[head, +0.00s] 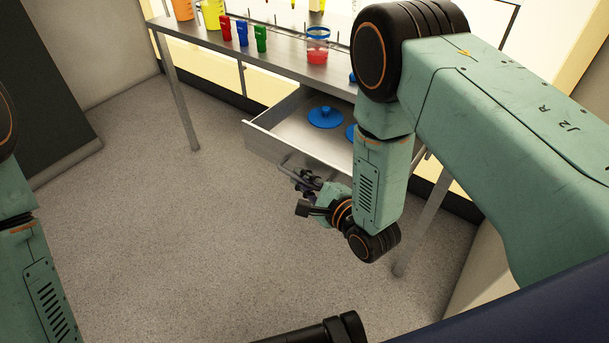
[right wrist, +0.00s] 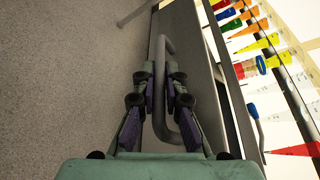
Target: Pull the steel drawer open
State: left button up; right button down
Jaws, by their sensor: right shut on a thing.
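The steel drawer (head: 262,139) stands pulled out from under the steel table, and its inside shows. Two blue lids lie in it, one whole (head: 325,116) and one partly hidden behind my right arm. My right gripper (head: 308,182) is at the drawer's front, shut on the bar handle. In the right wrist view the fingers (right wrist: 160,78) close on both sides of the grey handle (right wrist: 161,50), beside the drawer front (right wrist: 186,50).
A table leg (head: 181,100) stands left of the drawer. The floor in front is clear.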

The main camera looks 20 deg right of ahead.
pick_arm(q)
jog(key=shift+s+a+r, duration=0.2)
jog(key=shift+s+a, duration=0.05)
jog(key=shift+a, duration=0.05)
pick_arm(e)
jog(key=shift+s+a+r, duration=0.1)
jog(key=shift+s+a, duration=0.2)
jog(key=shift+a, duration=0.15)
jog(key=c, duration=1.7)
grip_release()
jog(key=v, duration=1.2)
jog(key=shift+s, duration=0.1)
pick_arm(q)
jog(key=shift+d, duration=0.1)
